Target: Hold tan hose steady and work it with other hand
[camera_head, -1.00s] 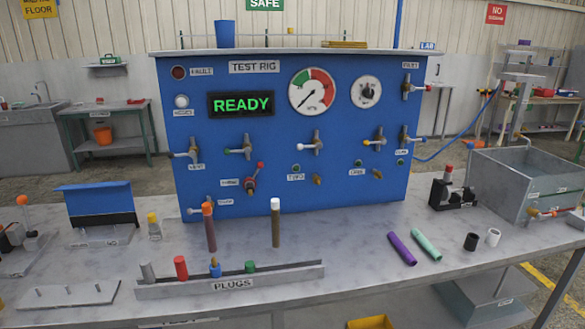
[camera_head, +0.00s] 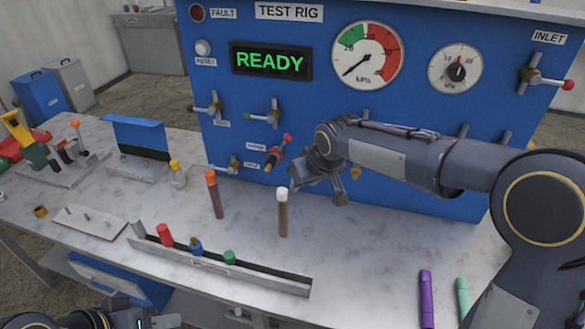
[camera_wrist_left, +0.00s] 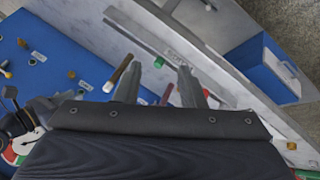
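The tan hose (camera_head: 283,215) is upright with a white top end, above the bench behind the plug rack. A dark red hose (camera_head: 215,195) with an orange top is upright to its left. My right arm reaches in from the right; its gripper (camera_head: 328,185) is just right of the tan hose and apart from it. Its finger gap is unclear. My left gripper (camera_head: 165,321) is at the bottom left edge, partly cut off. In the left wrist view its fingers (camera_wrist_left: 157,85) are apart with nothing between; a brownish hose (camera_wrist_left: 121,73) shows beyond them.
The plug rack (camera_head: 277,283) with several coloured plugs lies in front of the hoses. The blue test rig panel (camera_head: 300,110) with valves stands behind. A purple tube (camera_head: 427,300) and a mint tube (camera_head: 462,300) lie at the right front. The bench between is clear.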

